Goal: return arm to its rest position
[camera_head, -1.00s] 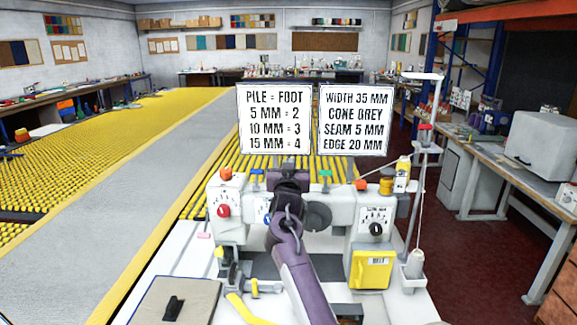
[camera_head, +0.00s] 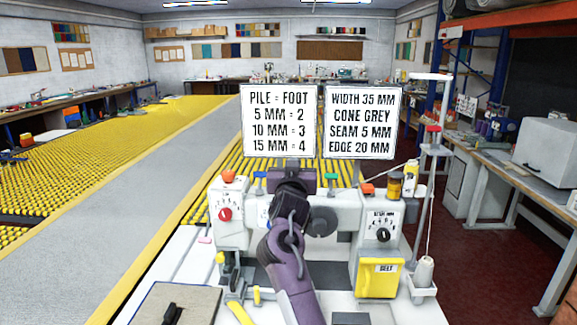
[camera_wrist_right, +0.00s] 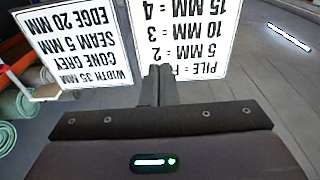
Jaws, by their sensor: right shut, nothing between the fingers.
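My right arm comes in from the bottom middle of the head view, in front of the white binding machine (camera_head: 340,244). Its wrist (camera_head: 293,190) covers the middle of the machine below the two signs; its fingers cannot be made out there. In the right wrist view the right gripper (camera_wrist_right: 160,72) is shut and empty, its fingers together in front of the upside-down signs. The pile and foot sign (camera_head: 279,119) and the width and cone sign (camera_head: 361,122) stand above the machine. My left gripper is not in view.
A grey cone (camera_head: 424,270) sits on a thread stand at the machine's right. A yellow panel (camera_head: 379,278) is on its front. A board with a black handle (camera_head: 172,308) lies at the lower left. A roller table (camera_head: 75,170) fills the left.

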